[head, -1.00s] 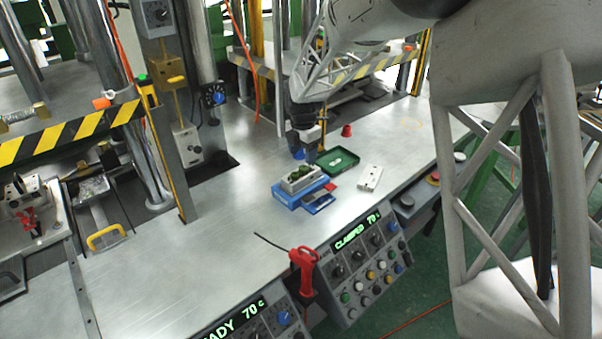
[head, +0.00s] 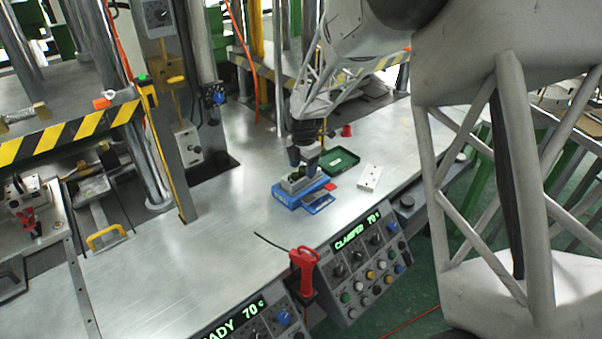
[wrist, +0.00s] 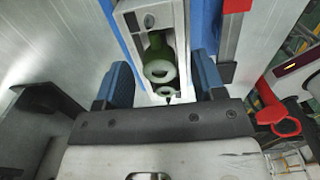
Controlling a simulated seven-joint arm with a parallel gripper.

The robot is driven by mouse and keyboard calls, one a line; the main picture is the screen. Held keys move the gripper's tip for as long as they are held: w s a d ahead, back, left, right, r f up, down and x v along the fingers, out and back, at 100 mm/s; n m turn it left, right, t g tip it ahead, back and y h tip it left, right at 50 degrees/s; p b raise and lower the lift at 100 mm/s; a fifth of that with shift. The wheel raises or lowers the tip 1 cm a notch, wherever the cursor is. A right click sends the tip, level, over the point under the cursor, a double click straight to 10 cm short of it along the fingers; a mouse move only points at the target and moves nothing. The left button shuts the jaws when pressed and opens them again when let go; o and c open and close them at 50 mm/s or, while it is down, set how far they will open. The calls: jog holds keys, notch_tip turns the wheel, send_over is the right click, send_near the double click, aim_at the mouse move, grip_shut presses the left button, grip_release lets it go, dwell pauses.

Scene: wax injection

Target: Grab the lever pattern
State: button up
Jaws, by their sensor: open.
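The lever pattern, green with pale ring-shaped ends (wrist: 160,68), lies in the cavity of a grey open mold block (wrist: 132,22). In the head view the mold block (head: 296,185) sits on a blue base (head: 290,199), and the green pattern (head: 295,178) is partly hidden by my gripper. My gripper (head: 308,168) is over the block, pointing down. In the wrist view my gripper (wrist: 165,82) is open, with a blue-padded finger on each side of the block's near end and the pattern between them. I cannot tell whether the fingers touch the block.
A green tray (head: 338,161) lies behind and to the right of the block. A pale block with holes (head: 369,177) and a blue flat piece (head: 318,203) lie nearby. A red cup (head: 346,131) stands farther back. A red-handled tool (head: 303,268) is at the front edge.

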aim_at(304, 169)
jog(key=c, duration=1)
jog(key=shift+r, duration=0.2)
jog(key=shift+r, duration=0.55)
jog(key=shift+s+d+r, duration=0.1)
jog(key=shift+s+r, duration=0.1)
jog(key=shift+r, duration=0.35)
jog(key=shift+s+r, duration=0.2)
jog(key=shift+r, duration=0.35)
jog(key=s+d+r, duration=0.1)
jog(key=s+d, duration=0.3)
jog(key=s, duration=1)
jog(key=shift+s+d+r, duration=0.15)
jog(key=shift+s+d, duration=0.05)
jog(key=shift+s, duration=0.05)
